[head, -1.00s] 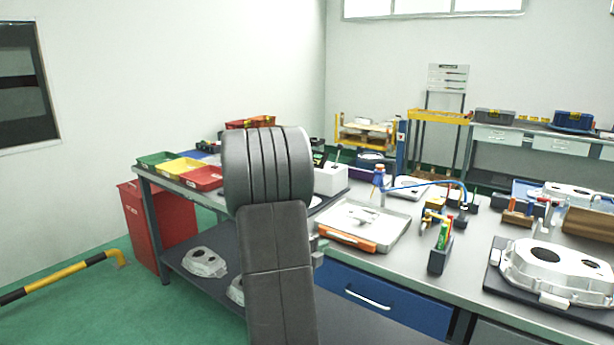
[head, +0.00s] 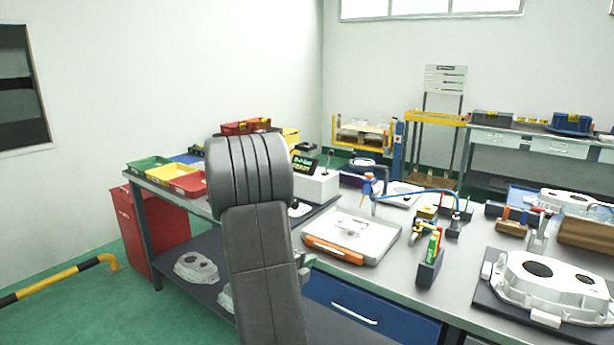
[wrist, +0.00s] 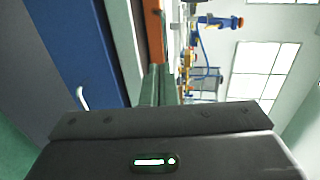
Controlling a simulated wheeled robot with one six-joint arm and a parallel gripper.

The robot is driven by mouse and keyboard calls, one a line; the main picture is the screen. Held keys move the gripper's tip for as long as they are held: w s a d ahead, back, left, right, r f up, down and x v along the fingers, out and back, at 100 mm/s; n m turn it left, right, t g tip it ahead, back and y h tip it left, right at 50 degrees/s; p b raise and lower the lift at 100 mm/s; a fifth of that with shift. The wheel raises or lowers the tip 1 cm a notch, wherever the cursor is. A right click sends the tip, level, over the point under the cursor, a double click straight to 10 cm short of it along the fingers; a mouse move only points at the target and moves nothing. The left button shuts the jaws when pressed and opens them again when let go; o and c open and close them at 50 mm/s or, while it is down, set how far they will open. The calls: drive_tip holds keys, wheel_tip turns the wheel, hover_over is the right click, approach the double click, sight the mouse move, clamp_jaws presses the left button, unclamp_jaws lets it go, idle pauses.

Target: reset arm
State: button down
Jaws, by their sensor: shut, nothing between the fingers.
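My arm stands in the lower middle of the head view, in front of the workbench (head: 400,268). My gripper (wrist: 156,85) shows in the wrist view, with its dark body and green light along the bottom edge. Its fingers are shut and empty. In the head view the gripper is mostly hidden behind my arm. The wrist view is turned on its side, with the blue drawer (wrist: 70,45) and its handle on the left.
A large casting (head: 550,285) sits at the right. Colored bins (head: 150,163) stand at the left end. A red bin (head: 150,235) and yellow-black rail (head: 60,280) stand on the floor.

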drive_tip(key=s+a+r+n, duration=0.1)
drive_tip(key=s+a+r, duration=0.2)
drive_tip(key=s+a, duration=0.6)
drive_tip(key=s, duration=0.4)
drive_tip(key=shift+a+r+y, duration=0.25)
drive_tip(key=shift+r+y, duration=0.1)
drive_tip(key=shift+y, duration=0.05)
